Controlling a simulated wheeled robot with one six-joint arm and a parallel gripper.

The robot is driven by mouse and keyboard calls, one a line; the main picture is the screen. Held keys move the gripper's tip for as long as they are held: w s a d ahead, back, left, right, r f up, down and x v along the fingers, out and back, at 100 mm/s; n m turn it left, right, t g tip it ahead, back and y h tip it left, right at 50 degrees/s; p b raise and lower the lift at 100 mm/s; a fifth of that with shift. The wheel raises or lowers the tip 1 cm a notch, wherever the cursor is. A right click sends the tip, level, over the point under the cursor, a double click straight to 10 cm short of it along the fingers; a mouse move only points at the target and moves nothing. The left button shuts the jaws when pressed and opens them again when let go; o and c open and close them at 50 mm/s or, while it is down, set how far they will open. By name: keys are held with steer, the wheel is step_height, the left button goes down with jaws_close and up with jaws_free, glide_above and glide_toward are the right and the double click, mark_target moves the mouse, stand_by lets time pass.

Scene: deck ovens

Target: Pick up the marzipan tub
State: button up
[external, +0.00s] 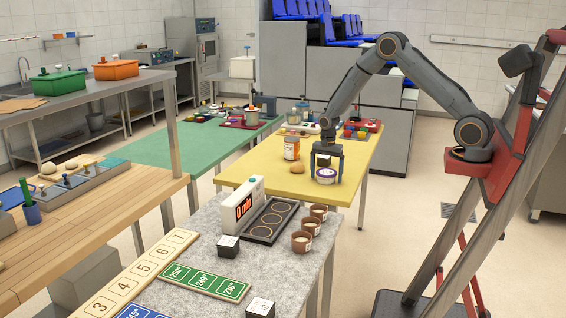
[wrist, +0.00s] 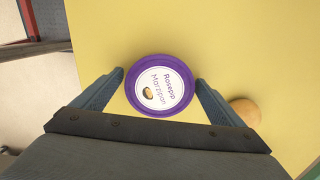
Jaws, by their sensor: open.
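The marzipan tub (wrist: 160,86) has a round purple lid with a white label reading "Marzipan". It stands on the yellow table (wrist: 215,30), near the table's edge. In the external view the tub (external: 326,175) shows as a small white and purple tub directly under my gripper (external: 327,160). In the wrist view my gripper (wrist: 160,85) is open, with one finger on each side of the tub. A narrow gap seems to show between each finger and the lid. The lower part of the tub is hidden from above.
A round tan bun (wrist: 246,112) lies just right of the right finger; it also shows in the external view (external: 300,168). Several coloured items sit farther back. A grey counter (external: 215,225) with brown cups (external: 302,241) lies in front.

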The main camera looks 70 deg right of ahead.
steer(key=c, duration=1.1)
